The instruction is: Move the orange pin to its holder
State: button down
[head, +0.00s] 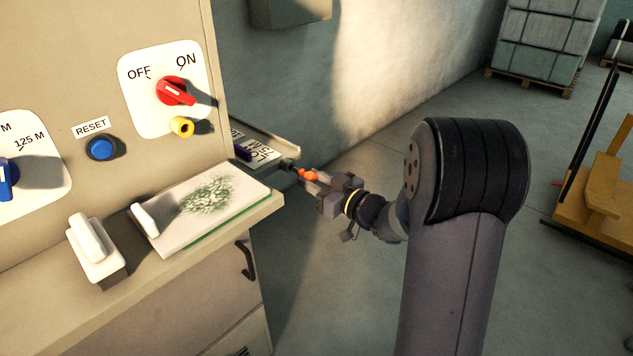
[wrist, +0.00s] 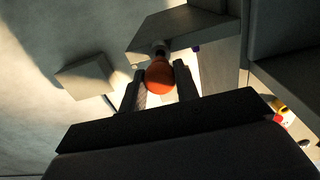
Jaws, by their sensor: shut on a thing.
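The orange pin (head: 309,176) shows as a rounded orange knob between the fingers of my gripper (head: 315,180), at the right end of a small side shelf (head: 279,138). In the wrist view the orange knob (wrist: 159,77) sits between the two fingers of my gripper (wrist: 160,84), which is shut on it. Beyond the knob, a short round dark piece (wrist: 160,48) meets or nearly meets a grey plate (wrist: 190,30). I cannot tell whether that piece is the pin's shank or part of a holder, nor whether the pin is seated.
The cabinet front carries a red switch (head: 175,91), a yellow ring (head: 182,127) and a blue reset button (head: 102,148). A white board (head: 165,225) and a white block (head: 93,250) lie on its ledge. A purple item (head: 243,153) is on the shelf.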

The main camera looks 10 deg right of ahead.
aim_at(304, 175)
jog(key=shift+x, duration=1.05)
dwell(1.1)
jog(key=shift+w+a, duration=0.35)
jog(key=shift+w, duration=0.1)
jog(key=c, duration=1)
grip_release()
jog(key=v, duration=1)
jog(key=shift+s+d, duration=0.25)
jog(key=shift+s, duration=0.05)
